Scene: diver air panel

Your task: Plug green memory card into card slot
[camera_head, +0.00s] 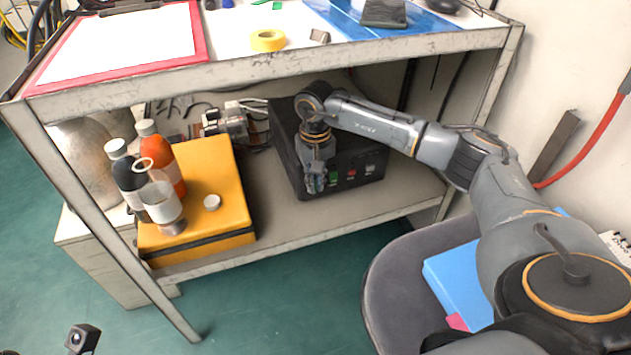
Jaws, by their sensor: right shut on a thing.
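A black box (285,135) stands on the lower shelf, with small green, red and pale fittings along its front face. My right gripper (318,184) points down just in front of the left part of that face. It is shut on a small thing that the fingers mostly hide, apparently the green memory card. A small green patch (334,178) shows right beside the fingertips; I cannot tell whether it is the card or part of the box. The card slot itself cannot be made out.
The top shelf's front edge (300,68) runs above my right forearm. A grey chair (385,270) with a blue folder (455,275) stands at right front.

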